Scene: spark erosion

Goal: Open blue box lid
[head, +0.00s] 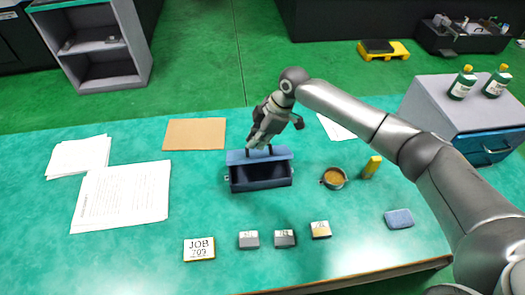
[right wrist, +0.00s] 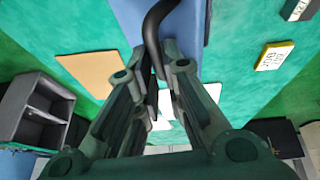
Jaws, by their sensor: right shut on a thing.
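The blue box (head: 260,183) stands on the green table in the middle of the head view. Its blue lid (head: 284,153) is tilted up at the back, and a dark opening shows at the front. My right gripper (head: 258,144) is over the lid and shut on its black handle. In the right wrist view the handle (right wrist: 152,32) runs between the fingers (right wrist: 160,75), with the blue lid (right wrist: 185,25) behind it. The gripper hides part of the lid. My left gripper is not in view.
A brown sheet (head: 194,134) and white papers (head: 122,192) lie left of the box. A round cup (head: 334,178), a yellow object (head: 372,166) and a blue sponge-like block (head: 398,219) are to its right. A JOB sign (head: 199,249) and small blocks (head: 249,239) stand in front.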

